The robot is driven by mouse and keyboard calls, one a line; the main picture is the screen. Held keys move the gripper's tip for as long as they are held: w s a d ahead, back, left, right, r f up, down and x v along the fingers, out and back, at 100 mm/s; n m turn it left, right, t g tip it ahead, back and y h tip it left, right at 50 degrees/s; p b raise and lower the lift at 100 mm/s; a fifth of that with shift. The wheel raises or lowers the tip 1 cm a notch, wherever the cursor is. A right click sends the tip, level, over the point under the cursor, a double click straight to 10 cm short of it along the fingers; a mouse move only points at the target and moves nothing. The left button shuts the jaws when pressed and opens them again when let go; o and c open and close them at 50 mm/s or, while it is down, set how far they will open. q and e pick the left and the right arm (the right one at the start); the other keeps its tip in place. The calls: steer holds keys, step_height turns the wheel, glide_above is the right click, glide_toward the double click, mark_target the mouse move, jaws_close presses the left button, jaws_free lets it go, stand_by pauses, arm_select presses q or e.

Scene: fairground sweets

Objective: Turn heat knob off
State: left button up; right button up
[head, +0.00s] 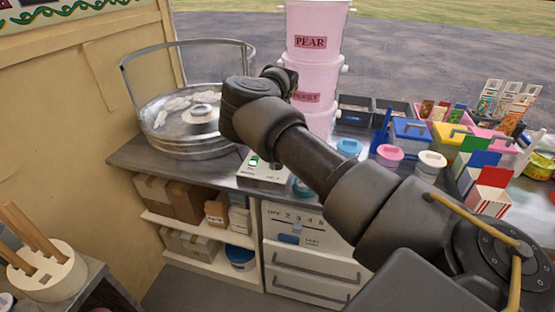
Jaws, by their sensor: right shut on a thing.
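The heat control (292,220) is a white panel on the front of the cabinet under the counter, marked OFF and a row of numbers. A blue knob (290,238) sits low on its left part; its exact setting is too small to read. My right gripper (285,78) is at the far end of my right arm, above the counter beside the pink tubs, well away from the knob. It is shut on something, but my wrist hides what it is. My left gripper is not in view.
A round metal pan (160,146) with a raised hoop stands on the counter's left. A white switch box (264,171) with a green switch is at the front edge. Stacked pink tubs (318,55) stand behind. Jars and colourful boxes (490,185) crowd the right.

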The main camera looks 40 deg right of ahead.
steer(key=shift+w, duration=0.1)
stand_by(0.4)
steer(key=o, duration=1)
steer(key=shift+a, duration=0.1)
steer(key=shift+c, duration=0.2)
step_height(320, 180, up, 11)
steer(key=b, duration=0.1)
steer(key=shift+a, duration=0.25)
steer(key=shift+f, duration=0.1)
